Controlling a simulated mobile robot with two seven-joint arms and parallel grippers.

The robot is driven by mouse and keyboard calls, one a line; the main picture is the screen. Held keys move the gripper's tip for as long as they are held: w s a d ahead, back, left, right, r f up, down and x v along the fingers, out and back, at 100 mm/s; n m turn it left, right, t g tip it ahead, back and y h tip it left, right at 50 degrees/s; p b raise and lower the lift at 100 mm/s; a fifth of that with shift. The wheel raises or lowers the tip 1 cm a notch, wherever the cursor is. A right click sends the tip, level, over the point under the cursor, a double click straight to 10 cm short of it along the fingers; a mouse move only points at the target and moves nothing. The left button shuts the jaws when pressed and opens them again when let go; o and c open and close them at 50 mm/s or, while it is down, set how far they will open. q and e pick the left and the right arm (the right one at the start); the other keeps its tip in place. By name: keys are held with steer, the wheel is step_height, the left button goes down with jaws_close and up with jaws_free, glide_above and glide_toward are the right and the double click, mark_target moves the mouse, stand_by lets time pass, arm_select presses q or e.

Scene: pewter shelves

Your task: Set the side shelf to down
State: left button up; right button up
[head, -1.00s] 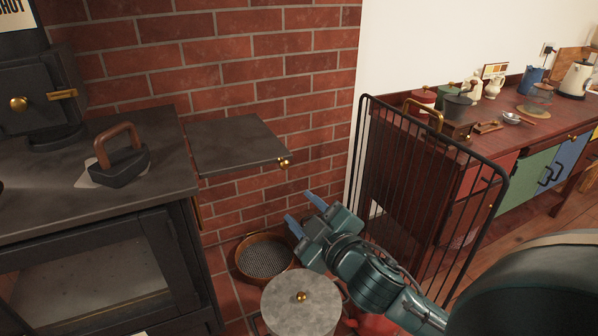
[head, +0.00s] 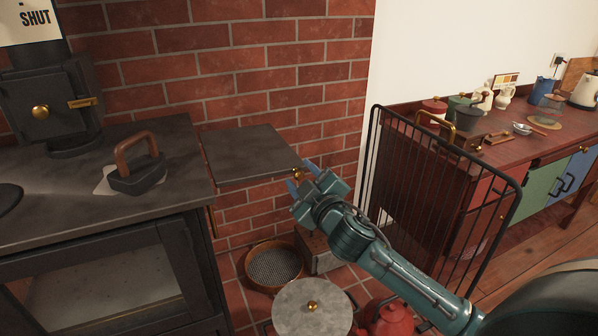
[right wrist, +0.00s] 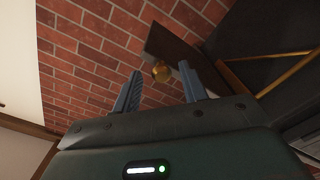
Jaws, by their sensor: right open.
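The side shelf (head: 245,153) is a dark flat leaf on the right side of the black stove, level and raised in the head view. Its brass knob (head: 297,174) sits at its front right corner, partly hidden by my fingers. My right gripper (head: 302,178) is open at that corner. In the right wrist view the knob (right wrist: 161,72) shows between the two blue fingertips (right wrist: 159,78), with gaps on both sides. I cannot tell whether the fingertips reach past it. My left gripper is not in view.
A flat iron (head: 138,172) stands on the stove top (head: 60,205). Below the shelf are a round sieve (head: 274,264), a grey-lidded pot (head: 312,308) and a red kettle (head: 390,322). A black railing (head: 432,180) stands to the right, before a wooden counter.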

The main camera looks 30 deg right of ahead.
steer(key=shift+w, duration=0.9)
steer(key=shift+d+r, duration=0.1)
steer(key=shift+r, duration=0.1)
jaws_close()
